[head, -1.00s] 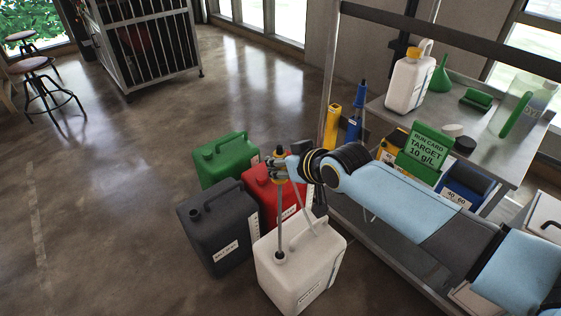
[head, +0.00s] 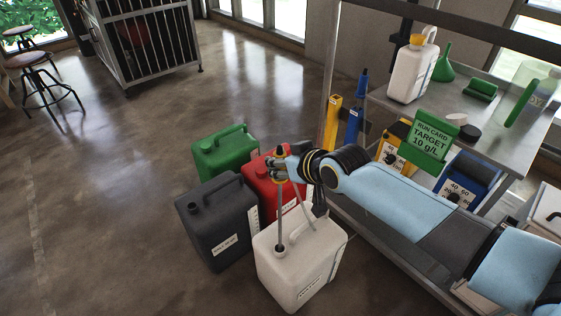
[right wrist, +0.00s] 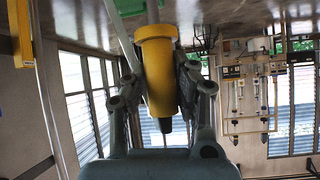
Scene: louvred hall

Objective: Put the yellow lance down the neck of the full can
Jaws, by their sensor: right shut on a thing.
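My right gripper (head: 279,166) is shut on the yellow lance (right wrist: 157,70); the lance's yellow body lies between the fingers in the right wrist view. In the head view the lance's thin grey tube (head: 279,218) hangs near upright below the gripper. It runs down to the dark neck opening of the white can (head: 302,268), and its lower end is hidden there, seemingly inside the neck. The can stands upright on the floor; how full it is cannot be read. My left gripper is not in view.
A black can (head: 219,232), a red can (head: 262,180) and a green can (head: 222,152) stand close behind and left. A steel cart (head: 520,160) carries a white jug (head: 411,72) and a green run card (head: 431,142).

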